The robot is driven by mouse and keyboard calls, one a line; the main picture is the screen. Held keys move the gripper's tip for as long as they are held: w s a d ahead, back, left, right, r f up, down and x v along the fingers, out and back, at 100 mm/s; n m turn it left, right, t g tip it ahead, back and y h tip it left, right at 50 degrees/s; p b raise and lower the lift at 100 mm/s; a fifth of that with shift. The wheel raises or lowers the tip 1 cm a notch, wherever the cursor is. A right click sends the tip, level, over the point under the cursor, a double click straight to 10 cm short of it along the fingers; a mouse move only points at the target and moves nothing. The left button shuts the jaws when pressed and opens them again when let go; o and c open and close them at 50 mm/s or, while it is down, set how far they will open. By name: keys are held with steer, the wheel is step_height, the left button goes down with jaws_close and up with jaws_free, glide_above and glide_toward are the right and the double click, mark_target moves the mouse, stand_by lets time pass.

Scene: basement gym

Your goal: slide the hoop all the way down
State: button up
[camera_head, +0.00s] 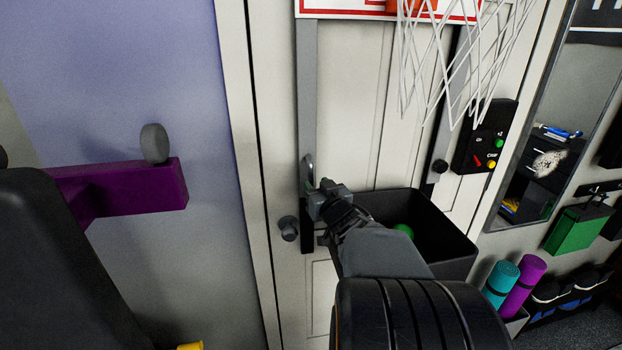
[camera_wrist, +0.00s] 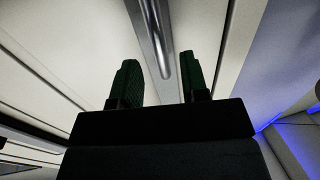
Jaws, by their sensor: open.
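The hoop's white net (camera_head: 455,70) hangs at the top of the head view, below an orange bracket (camera_head: 425,5) and the lower edge of a white, red-lined backboard (camera_head: 345,8). The ring itself is cut off. A grey vertical rail (camera_head: 307,80) runs down the door on the left, with a rounded silver handle (camera_head: 308,166) low on it. My gripper (camera_head: 318,190) is at this handle, just below it. In the wrist view, a silver bar (camera_wrist: 157,35) comes down between the two dark fingers of my open gripper (camera_wrist: 160,80). I cannot tell whether they touch it.
A black bin (camera_head: 440,240) with a green ball (camera_head: 403,230) stands behind my arm. A round door knob (camera_head: 288,228) is left of my gripper. A black control box (camera_head: 485,137) is on the right. A purple padded arm (camera_head: 130,188) juts in from the left.

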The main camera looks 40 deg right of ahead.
mark_target(312, 181)
steer(key=shift+x, duration=2.25)
jaws_close()
